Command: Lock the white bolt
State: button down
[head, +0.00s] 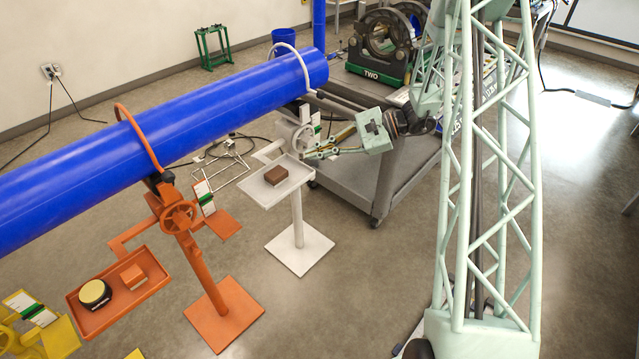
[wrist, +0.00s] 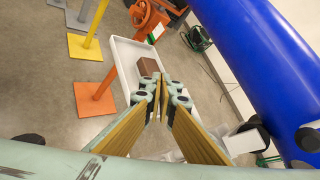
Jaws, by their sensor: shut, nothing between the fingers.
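The white stand (head: 299,215) holds a white ring clamp (head: 291,58) around the blue pipe's right end. Its white handwheel and bolt area (head: 296,133) sits under the pipe, partly hidden by my gripper; I cannot make out the bolt itself. My gripper (head: 312,153) is beside this area, above the right side of the white tray (head: 262,190). In the wrist view my gripper (wrist: 158,80) is shut, its tan finger pads converging at the tips with nothing between them. The white tray (wrist: 124,62) with a brown block (wrist: 148,67) lies beyond the fingertips there.
The blue pipe (head: 150,135) runs above the stands. An orange stand (head: 195,265) is left of the white one, a yellow stand (head: 35,325) farther left. The grey cart (head: 350,165) with the fusion machine (head: 380,50) is behind. Open floor lies in front.

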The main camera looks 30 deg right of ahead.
aim_at(314, 179)
jog(key=d+f+m+t+h, duration=0.1)
jog(key=d+f+m+t, duration=0.2)
jog(key=f, duration=0.6)
jog(key=w+d+f+m+t+h, duration=0.1)
jog(key=d+f+m+t, duration=0.3)
jog(key=f, duration=0.6)
jog(key=w+d+f+m+t+h+p, duration=0.1)
jog(key=d+f+m+t+h, duration=0.2)
jog(key=d+f+m, duration=0.4)
jog(key=shift+w+d+f+m+t, duration=0.15)
jog(key=shift+f+m+t, duration=0.4)
jog(key=shift+f, duration=1)
jog(key=shift+w, duration=0.15)
jog(key=shift+b+x, duration=1.2)
jog(key=shift+x, duration=5.7)
jog(key=shift+f, duration=0.15)
